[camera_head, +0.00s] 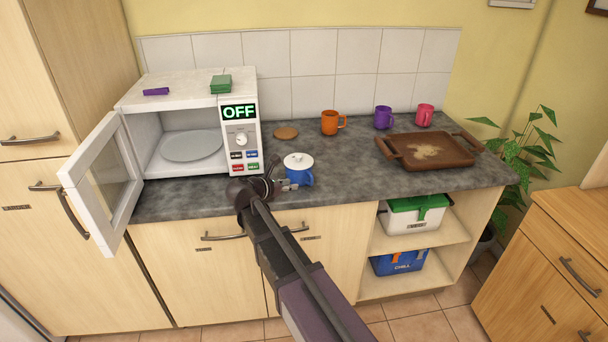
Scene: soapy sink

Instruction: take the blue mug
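The blue mug (301,176) stands upright on the dark countertop, just in front of the microwave's right side. A white lid or white contents with a small knob covers its top. Its handle faces right and toward the front. My gripper (282,184) is at the mug's left side, very close to it. The fingers are small and partly hidden by my wrist, so I cannot tell whether they touch the mug or are closed on it.
The open microwave (180,125) with its door (103,180) swung out stands at the left. A brown tray (395,152), an orange mug (331,123), a purple mug (383,117), a pink mug (424,115) and a round coaster (286,133) occupy the counter's rear and right.

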